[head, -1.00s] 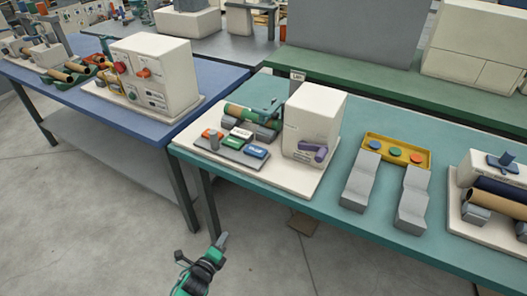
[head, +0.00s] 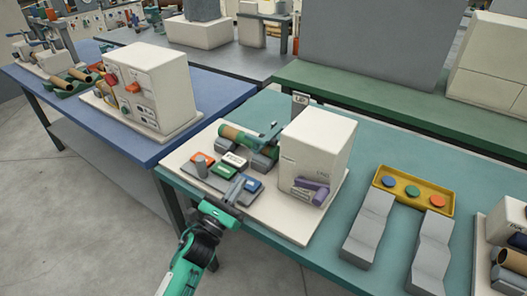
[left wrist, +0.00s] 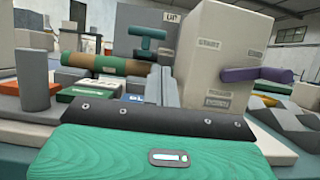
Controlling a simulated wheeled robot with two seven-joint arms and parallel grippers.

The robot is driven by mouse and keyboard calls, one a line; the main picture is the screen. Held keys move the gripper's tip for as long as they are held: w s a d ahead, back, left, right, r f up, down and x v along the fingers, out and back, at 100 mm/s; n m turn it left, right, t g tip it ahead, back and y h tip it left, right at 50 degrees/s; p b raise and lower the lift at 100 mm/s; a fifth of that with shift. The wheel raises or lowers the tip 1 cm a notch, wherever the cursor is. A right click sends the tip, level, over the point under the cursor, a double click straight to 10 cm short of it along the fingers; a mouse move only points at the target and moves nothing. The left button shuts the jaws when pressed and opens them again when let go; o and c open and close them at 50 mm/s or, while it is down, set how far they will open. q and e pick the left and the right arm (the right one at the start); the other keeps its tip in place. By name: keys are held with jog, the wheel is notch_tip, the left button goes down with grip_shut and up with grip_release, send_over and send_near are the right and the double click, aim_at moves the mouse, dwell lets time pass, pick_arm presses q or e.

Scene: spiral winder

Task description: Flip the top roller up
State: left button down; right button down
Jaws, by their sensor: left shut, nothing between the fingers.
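The winder's white box (head: 318,150) stands on a pale base plate (head: 290,225) on the teal table. Left of it, a brown-and-green tube (head: 236,138) lies on grey rollers (head: 263,160). The roller itself is hard to make out. My left gripper (head: 235,186) is shut and empty, above the front of the button panel and short of the tube. It also shows in the left wrist view (left wrist: 163,82).
The panel has orange, white, green and blue buttons (head: 253,184) and a grey post (head: 201,167). A purple lever (head: 310,190) sticks out of the box's front. A small sign (head: 300,100) stands behind. A yellow tray (head: 412,192) and grey blocks (head: 370,228) lie to the right.

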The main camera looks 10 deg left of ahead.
dwell(0.3)
